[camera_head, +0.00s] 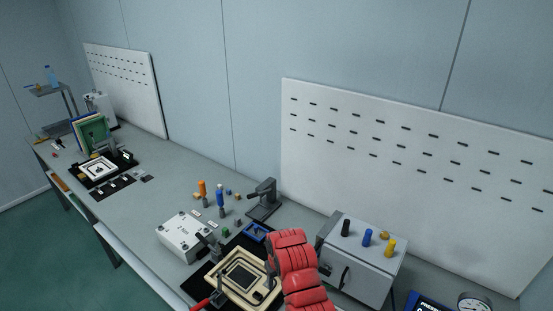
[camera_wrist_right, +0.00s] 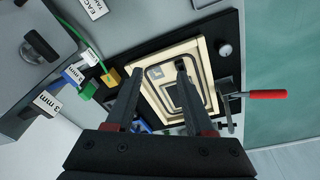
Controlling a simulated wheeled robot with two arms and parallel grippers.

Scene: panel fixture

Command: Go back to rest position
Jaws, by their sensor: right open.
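My right arm (camera_head: 298,270), with red covers, reaches in from the bottom over the right side of a tan panel fixture (camera_head: 228,282). Its fingers are mostly hidden in the head view. In the right wrist view my right gripper (camera_wrist_right: 158,72) is open, its two dark fingers apart with nothing between them. The fingers point at the tan fixture (camera_wrist_right: 205,62), which lies on a black base plate. Whether they touch it I cannot tell. My left gripper is not in view.
A red clamp handle (camera_wrist_right: 264,94) sticks out beside the fixture. A white box (camera_head: 183,236), a dark stand (camera_head: 264,200) and a grey cabinet (camera_head: 358,268) with coloured knobs stand close by. Small blocks lie behind the fixture.

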